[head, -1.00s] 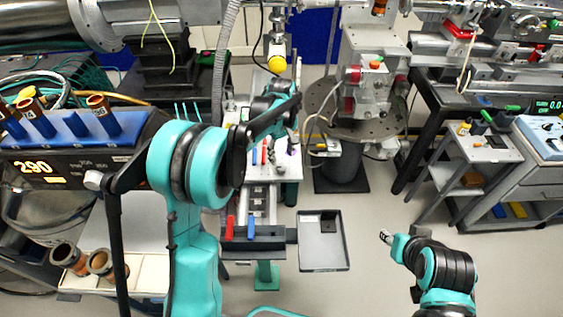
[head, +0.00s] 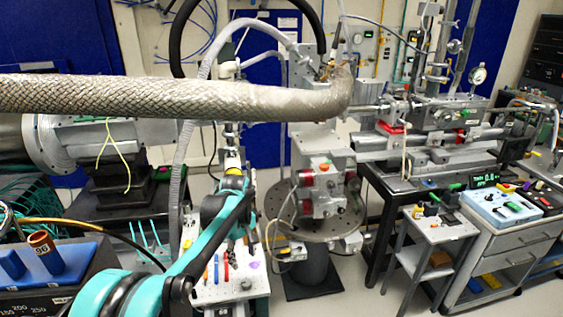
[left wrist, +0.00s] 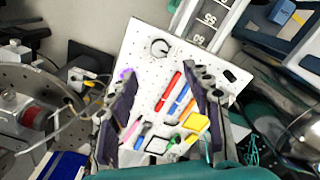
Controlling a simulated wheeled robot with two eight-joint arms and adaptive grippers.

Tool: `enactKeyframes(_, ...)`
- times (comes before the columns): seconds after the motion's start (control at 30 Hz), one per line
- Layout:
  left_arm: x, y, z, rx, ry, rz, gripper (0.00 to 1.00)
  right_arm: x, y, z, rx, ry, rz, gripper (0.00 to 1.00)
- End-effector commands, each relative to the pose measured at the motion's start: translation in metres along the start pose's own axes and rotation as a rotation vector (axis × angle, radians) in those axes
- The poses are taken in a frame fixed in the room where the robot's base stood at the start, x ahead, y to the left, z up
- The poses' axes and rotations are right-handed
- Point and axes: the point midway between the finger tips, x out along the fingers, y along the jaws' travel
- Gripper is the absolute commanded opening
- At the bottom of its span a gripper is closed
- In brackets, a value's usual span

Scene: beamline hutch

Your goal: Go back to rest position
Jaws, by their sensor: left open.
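My left arm reaches from the bottom left of the head view toward the white perforated board (head: 232,290). Its gripper is hard to make out there, near the arm's far end. In the left wrist view my left gripper (left wrist: 164,84) is open, with its two dark fingers apart and nothing between them. Beyond the fingers lies the perforated board (left wrist: 150,75), with a red marker (left wrist: 169,92), a blue marker (left wrist: 178,101) and a yellow piece (left wrist: 196,123) on it. My right gripper is not in view.
A braided hose (head: 180,97) crosses the upper head view. A round-based instrument (head: 322,190) stands right of the board, with a small grey trolley (head: 436,232) farther right.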

Motion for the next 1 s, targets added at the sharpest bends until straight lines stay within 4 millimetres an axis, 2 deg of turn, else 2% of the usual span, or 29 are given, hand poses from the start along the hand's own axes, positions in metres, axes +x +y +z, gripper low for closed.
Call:
enactKeyframes(0.17, -0.026, -0.027, 0.019, 0.112, 0.049, 0.058, 0.50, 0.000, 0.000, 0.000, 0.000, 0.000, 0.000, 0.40)
enactKeyframes(0.3, -0.049, -0.062, 0.045, 0.262, 0.125, 0.126, 0.50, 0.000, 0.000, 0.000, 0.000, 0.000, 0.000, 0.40)
enactKeyframes(0.47, -0.060, -0.104, 0.075, 0.436, 0.229, 0.191, 0.50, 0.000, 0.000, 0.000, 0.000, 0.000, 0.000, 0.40)
enactKeyframes(0.57, -0.059, -0.130, 0.095, 0.541, 0.300, 0.224, 0.50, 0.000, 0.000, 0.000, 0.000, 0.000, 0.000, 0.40)
enactKeyframes(0.73, -0.046, -0.169, 0.124, 0.710, 0.426, 0.261, 0.50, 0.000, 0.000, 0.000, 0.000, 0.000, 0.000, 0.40)
enactKeyframes(0.9, -0.029, -0.193, 0.141, 0.828, 0.523, 0.276, 0.50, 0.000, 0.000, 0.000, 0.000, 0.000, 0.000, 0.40)
enactKeyframes(1.0, -0.023, -0.199, 0.146, 0.866, 0.555, 0.278, 0.50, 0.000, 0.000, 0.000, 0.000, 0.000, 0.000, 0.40)
